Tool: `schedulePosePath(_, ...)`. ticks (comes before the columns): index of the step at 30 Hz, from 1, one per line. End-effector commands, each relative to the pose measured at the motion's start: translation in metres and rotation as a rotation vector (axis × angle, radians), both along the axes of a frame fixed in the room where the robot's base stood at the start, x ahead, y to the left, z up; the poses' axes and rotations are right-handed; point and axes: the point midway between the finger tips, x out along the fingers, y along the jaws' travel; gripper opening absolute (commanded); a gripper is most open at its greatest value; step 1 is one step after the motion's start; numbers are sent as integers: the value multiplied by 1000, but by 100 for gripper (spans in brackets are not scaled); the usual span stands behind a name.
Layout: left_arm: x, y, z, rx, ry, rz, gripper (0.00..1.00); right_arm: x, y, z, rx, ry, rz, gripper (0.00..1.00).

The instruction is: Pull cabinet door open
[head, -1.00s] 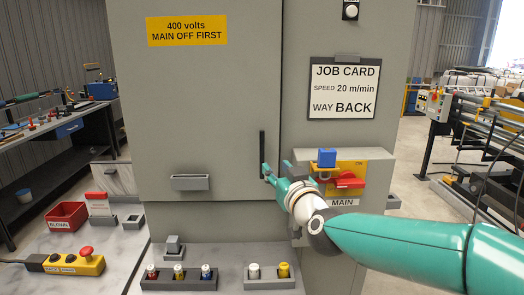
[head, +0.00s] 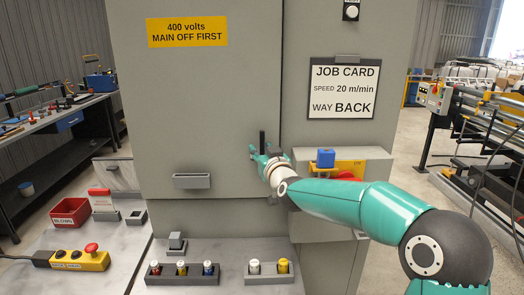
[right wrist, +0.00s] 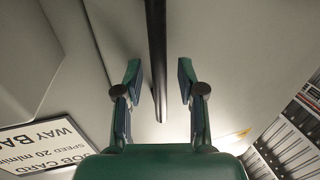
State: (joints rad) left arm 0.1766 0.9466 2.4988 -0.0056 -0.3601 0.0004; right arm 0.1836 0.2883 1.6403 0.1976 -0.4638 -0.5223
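The grey cabinet door (head: 215,95) carries a yellow "400 volts MAIN OFF FIRST" sign (head: 187,32) and looks shut in the head view. Its black upright bar handle (head: 262,138) is near the door's right edge. My right gripper (head: 258,153) is at the handle and hides its lower part. In the right wrist view the handle (right wrist: 157,45) runs down between the two fingers of my right gripper (right wrist: 158,80), with a gap on each side. The fingers are open and do not appear to touch the handle. My left gripper is out of view.
The MAIN switch box, with a blue block (head: 326,158) and a yellow plate, sits right of the door, partly behind my right arm. A job card (head: 342,88) hangs above it. A bench with button blocks (head: 182,272) stands in front of the cabinet.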

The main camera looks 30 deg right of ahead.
Motion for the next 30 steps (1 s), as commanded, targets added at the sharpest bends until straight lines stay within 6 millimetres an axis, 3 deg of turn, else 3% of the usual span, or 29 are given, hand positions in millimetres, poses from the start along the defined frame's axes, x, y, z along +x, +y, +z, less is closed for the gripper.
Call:
schedulePosePath(2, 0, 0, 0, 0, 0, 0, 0, 0, 0, 0, 0, 0, 0, 38)
schedulePosePath(9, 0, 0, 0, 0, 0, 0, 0, 0, 0, 0, 0, 0, 0, 0)
schedulePosePath(23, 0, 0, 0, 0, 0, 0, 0, -2, 2, 0, 1, 0, 1, 0)
schedulePosePath(30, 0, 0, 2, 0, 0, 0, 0, -11, 20, 1, 0, 1, 4, 0)
